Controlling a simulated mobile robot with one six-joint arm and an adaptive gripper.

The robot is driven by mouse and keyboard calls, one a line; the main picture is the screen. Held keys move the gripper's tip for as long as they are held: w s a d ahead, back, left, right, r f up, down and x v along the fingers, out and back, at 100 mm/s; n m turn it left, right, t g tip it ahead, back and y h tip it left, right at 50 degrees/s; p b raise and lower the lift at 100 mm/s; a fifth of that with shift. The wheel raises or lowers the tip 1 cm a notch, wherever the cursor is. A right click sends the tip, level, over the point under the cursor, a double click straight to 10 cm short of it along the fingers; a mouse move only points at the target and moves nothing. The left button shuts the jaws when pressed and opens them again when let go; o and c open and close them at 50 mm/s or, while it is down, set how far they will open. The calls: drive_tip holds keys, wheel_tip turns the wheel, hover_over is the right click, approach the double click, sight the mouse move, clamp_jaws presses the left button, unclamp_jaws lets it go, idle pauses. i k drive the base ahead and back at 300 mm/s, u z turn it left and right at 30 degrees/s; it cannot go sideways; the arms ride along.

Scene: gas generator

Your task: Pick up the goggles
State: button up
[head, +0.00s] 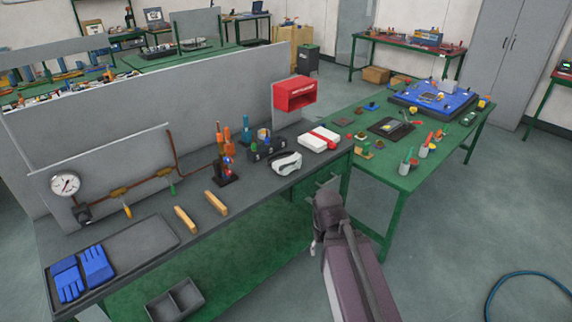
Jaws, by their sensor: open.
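The goggles (286,163), white-framed with a dark strap, lie on the dark top of the near workbench, close to its right front edge. My arm reaches up from the bottom right of the picture. My gripper (327,183) is at its far end, mostly hidden behind my wrist, and only small grey finger parts show. It is open and empty, in front of the bench edge, to the right of and below the goggles in the picture, apart from them.
A white box with a red band (319,139) lies right of the goggles. A black tool holder (266,147) and a stand with upright tools (226,165) are to the left. A red box (294,93) is mounted behind. A green table (400,181) with several parts stands at right.

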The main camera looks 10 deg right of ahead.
sight(284, 166)
drive_tip(key=z, duration=0.05)
drive_tip(key=i, duration=1)
drive_tip(key=u, duration=0.05)
